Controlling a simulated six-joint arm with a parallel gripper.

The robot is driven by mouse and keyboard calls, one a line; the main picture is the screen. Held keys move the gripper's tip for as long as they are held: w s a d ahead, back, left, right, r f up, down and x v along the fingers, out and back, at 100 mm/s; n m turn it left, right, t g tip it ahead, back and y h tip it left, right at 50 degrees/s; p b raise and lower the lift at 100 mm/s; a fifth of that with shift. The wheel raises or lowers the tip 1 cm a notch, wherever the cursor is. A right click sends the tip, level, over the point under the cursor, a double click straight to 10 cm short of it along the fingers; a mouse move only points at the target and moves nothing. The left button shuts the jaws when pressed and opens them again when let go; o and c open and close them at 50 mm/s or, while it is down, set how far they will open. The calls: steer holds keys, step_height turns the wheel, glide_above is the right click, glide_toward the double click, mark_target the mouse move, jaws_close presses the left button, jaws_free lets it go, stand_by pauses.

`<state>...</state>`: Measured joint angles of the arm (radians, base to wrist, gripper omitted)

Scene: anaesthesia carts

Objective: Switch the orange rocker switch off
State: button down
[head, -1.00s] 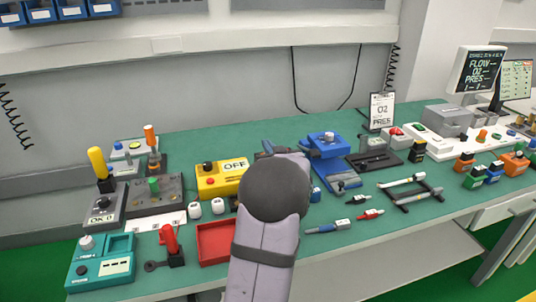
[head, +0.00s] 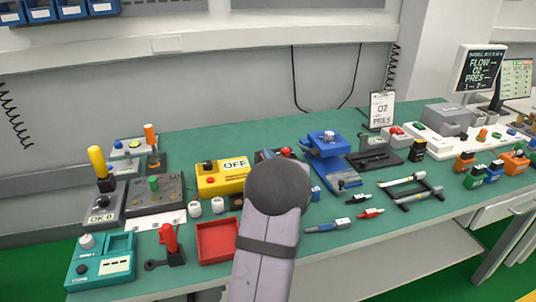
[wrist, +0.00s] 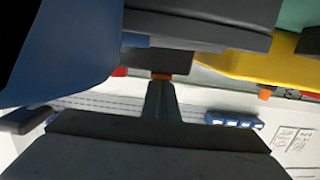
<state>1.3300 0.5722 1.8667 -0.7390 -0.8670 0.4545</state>
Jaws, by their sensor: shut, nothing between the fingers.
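In the wrist view, a small orange part (wrist: 161,76), which looks like the orange rocker switch, shows on the underside of a dark grey box (wrist: 158,58). My gripper (wrist: 160,84) is shut and empty. Its narrow fingertips are right at the orange part; I cannot tell whether they touch it or which way the rocker is tilted. In the head view my arm hides the gripper and the switch. Only a dark edge of a box and a red knob (head: 287,151) show behind my arm.
The yellow box (head: 232,187) with the OFF label stands left of my arm; it also shows in the wrist view (wrist: 250,60). The blue device (head: 328,143) stands close on the right. A red tray (head: 217,223) lies in front at the left.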

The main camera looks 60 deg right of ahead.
steer(key=shift+r, duration=0.1)
steer(key=shift+r+p, duration=0.55)
steer(key=r+p, duration=0.3)
steer(key=shift+w+d+r, duration=0.15)
steer(key=shift+w, duration=0.05)
steer(key=r+b+v, duration=0.1)
steer(key=r+v, duration=0.1)
steer(key=v, duration=0.7)
steer(key=shift+s, duration=0.15)
